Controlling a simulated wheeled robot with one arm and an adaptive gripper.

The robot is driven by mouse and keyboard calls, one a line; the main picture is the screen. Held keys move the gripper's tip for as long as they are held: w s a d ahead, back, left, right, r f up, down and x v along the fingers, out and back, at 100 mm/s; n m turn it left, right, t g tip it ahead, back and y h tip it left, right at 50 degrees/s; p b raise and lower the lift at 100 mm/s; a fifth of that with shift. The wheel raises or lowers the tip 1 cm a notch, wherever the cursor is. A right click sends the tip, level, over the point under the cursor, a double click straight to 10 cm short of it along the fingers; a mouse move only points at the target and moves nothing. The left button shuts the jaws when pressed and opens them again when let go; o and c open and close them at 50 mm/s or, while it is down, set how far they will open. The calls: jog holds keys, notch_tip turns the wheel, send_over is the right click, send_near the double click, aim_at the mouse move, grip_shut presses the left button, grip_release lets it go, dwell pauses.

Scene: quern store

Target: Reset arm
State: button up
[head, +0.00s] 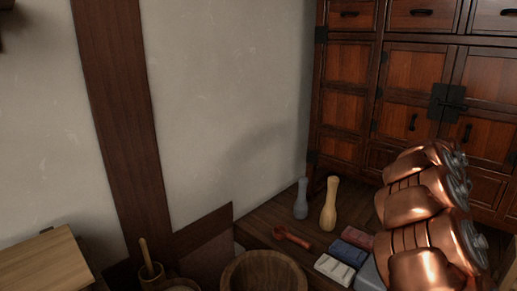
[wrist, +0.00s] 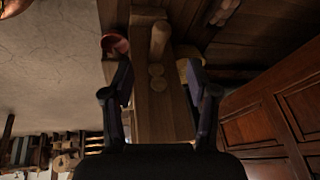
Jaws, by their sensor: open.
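My gripper (wrist: 160,86) shows in the wrist view with its two dark fingers spread wide apart. It is open and nothing is held between the fingers. A pale wooden piece (wrist: 158,118) with rounded parts lies beyond the gap, and I cannot tell its distance. A small reddish round thing (wrist: 115,43) is beyond the left finger. The gripper cannot be made out in the head view.
In the head view, a grey pestle-like piece (head: 301,198), a tan one (head: 329,204), a reddish scoop (head: 292,237) and small blocks (head: 334,269) stand near a wooden bowl (head: 263,273). A wooden cabinet (head: 345,105) stands behind. Shiny copper forms cover the right side.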

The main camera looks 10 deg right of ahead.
jog(key=s+a+r+n+t+y+p, duration=0.1)
jog(key=s+a+r+n+p, duration=0.35)
jog(key=a+r+p, duration=0.5)
jog(key=s+a+r+n+y+p, duration=0.1)
jog(key=s+a+r+n+p, duration=0.2)
jog(key=a+r+n+p, duration=0.65)
jog(key=s+a+r+n+y+p, duration=0.1)
jog(key=s+a+r+n+p, duration=0.2)
jog(key=a, duration=0.4)
jog(key=s+a+r+n+g+p, duration=0.1)
jog(key=s+a+r+n+p, duration=0.3)
jog(key=s+a, duration=0.3)
jog(key=s+a+r+n+y+p, duration=0.1)
jog(key=s+a+r+n+p, duration=0.3)
jog(key=a, duration=0.4)
jog(key=shift+s+a+n+y+p, duration=0.15)
jog(key=shift+s+n+y+p, duration=0.15)
jog(key=shift+s+p, duration=0.45)
